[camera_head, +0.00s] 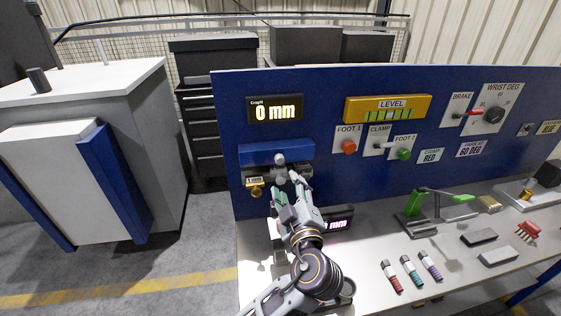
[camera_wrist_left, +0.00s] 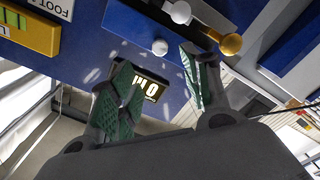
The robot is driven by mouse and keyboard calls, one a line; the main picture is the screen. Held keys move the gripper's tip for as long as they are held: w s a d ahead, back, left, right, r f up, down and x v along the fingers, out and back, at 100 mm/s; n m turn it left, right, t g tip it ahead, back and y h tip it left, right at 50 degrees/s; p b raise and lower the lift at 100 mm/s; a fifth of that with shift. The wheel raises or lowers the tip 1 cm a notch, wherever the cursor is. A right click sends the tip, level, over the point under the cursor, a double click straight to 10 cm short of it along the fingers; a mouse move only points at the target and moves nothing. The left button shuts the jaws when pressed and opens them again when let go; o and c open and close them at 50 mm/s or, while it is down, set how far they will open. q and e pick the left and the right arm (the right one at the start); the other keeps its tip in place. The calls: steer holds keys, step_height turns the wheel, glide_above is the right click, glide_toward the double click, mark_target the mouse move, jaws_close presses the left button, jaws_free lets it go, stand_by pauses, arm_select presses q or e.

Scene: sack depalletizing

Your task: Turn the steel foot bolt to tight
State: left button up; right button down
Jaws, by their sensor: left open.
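My left gripper (camera_head: 287,185) is open at the blue block on the panel's left side, and nothing shows between its fingers in the left wrist view (camera_wrist_left: 158,68). A steel-coloured round knob (camera_head: 279,160) is on the block just beyond the fingertips. The left wrist view shows two pale round knobs, one larger (camera_wrist_left: 180,12) and one smaller (camera_wrist_left: 160,47); the smaller lies ahead of the finger gap, apart from the fingers. I cannot tell which is the steel foot bolt. A brass knob (camera_head: 256,191) sits left of the gripper, under a "1 mm" label.
A display (camera_head: 275,109) on the blue panel reads 0 mm. A yellow level gauge (camera_head: 388,109), an orange button (camera_head: 349,147) and a green button (camera_head: 404,154) are to the right. A second display (camera_head: 338,223) is partly behind my arm. Several small tools lie on the bench at right.

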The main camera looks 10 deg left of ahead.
mark_target(280, 162)
arm_select(q)
steer(key=p+x, duration=0.3)
steer(key=x, duration=0.7)
steer(key=shift+w+a+r+p, duration=0.1)
steer(key=shift+w+p, duration=0.2)
steer(key=shift+w+a, duration=0.3)
steer(key=shift+w, duration=0.35)
steer(key=shift+c, duration=0.4)
steer(key=c, duration=1)
